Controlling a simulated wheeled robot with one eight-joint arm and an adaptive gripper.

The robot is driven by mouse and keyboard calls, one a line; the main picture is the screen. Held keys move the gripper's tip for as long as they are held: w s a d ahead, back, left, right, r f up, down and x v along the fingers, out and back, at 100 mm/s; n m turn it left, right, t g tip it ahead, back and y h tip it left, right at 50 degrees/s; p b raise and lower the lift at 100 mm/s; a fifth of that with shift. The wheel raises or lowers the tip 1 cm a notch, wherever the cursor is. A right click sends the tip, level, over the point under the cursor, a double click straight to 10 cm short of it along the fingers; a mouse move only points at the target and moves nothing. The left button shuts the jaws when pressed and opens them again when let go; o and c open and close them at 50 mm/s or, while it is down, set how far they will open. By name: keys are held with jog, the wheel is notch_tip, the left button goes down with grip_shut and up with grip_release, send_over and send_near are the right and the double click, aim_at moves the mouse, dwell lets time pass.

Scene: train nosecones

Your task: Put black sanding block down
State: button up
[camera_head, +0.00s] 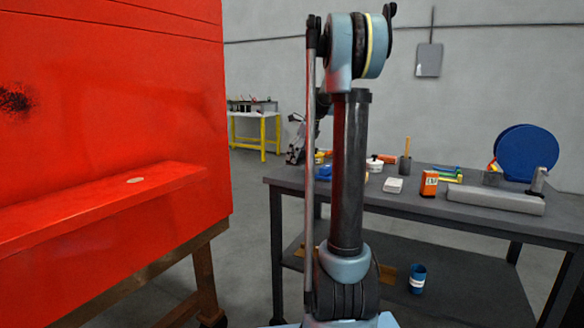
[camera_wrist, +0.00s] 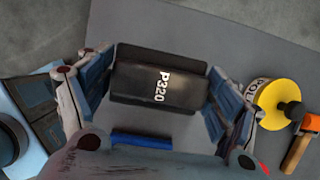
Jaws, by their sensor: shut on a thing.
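In the wrist view a black sanding block (camera_wrist: 158,84) with the white marking "P320" sits between the two fingers of my gripper (camera_wrist: 156,90). The fingers are shut on its left and right ends. The block is over the grey tabletop (camera_wrist: 225,45); whether it touches the surface I cannot tell. In the head view my arm stands in front of the grey workbench (camera_head: 470,215) and hides part of its left end. The block cannot be made out there.
The bench also bears an orange box (camera_head: 429,183), a white block (camera_head: 393,185), a grey bar (camera_head: 495,200) and a blue disc (camera_head: 527,153). A red nosecone (camera_head: 110,100) stands left.

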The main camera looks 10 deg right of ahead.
aim_at(298, 164)
jog(key=shift+f, duration=2.2)
jog(key=o, duration=1.2)
jog(key=shift+c, duration=0.2)
jog(key=v, duration=1.2)
jog(key=s+a+f+n+h, duration=0.1)
jog(key=s+f+n, duration=0.25)
jog(key=s, duration=0.35)
jog(key=s+a+f+n, duration=0.2)
jog(key=s+n, duration=0.3)
jog(key=s, duration=0.3)
jog(key=s+a+f+n+h, duration=0.1)
jog(key=s+f+n, duration=0.25)
jog(key=s, duration=0.35)
jog(key=s+f+n+h, duration=0.1)
jog(key=s+f+n, duration=1.2)
jog(key=s+f, duration=0.4)
jog(key=shift+s+d+f+h, duration=0.3)
jog(key=shift+s+f, duration=0.05)
jog(key=shift+s, duration=0.85)
